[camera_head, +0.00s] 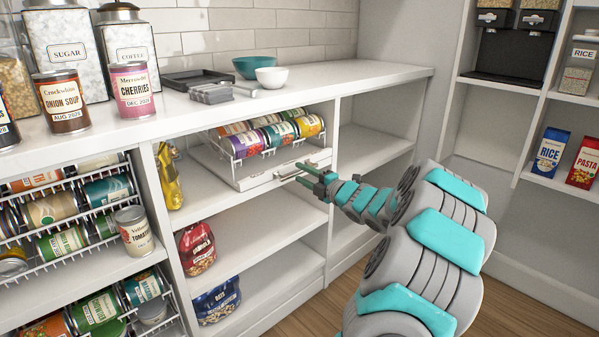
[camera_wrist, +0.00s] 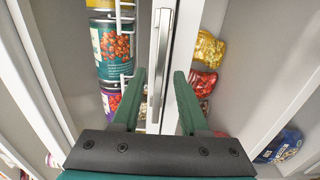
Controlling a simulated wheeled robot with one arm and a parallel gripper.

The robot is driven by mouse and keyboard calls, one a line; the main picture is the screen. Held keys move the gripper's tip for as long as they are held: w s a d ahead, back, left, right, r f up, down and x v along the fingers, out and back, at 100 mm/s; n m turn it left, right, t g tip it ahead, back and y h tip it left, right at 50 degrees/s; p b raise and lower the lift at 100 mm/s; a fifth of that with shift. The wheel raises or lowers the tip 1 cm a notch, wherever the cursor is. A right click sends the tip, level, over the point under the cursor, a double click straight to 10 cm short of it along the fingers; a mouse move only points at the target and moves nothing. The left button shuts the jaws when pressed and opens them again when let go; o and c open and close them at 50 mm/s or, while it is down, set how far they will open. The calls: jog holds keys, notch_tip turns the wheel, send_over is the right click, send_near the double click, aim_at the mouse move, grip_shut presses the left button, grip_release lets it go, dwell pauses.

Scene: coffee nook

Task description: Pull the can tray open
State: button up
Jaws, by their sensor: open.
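The can tray (camera_head: 262,178) is a white pull-out tray with a wire rack of several lying cans, on the upper shelf of the middle bay. Its front carries a metal bar handle (camera_head: 304,167). In the wrist view the handle (camera_wrist: 158,66) runs lengthwise up the picture, with a teal-labelled can (camera_wrist: 112,50) beside it. My gripper (camera_head: 307,174) is at the tray's front, its green fingers pointing at the handle. In the wrist view my gripper (camera_wrist: 158,82) is open, with the handle's near end between the fingertips. I cannot tell whether either finger touches it.
A wire can rack (camera_head: 75,200) fills the left bay. A red bag (camera_head: 196,248) and a blue bag (camera_head: 217,299) stand on shelves below the tray. Bowls (camera_head: 271,77) and canisters (camera_head: 58,50) stand on the counter. The right bay (camera_head: 370,150) is empty.

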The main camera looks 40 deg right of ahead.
jog(key=shift+w, duration=0.8)
grip_shut()
dwell(1.0)
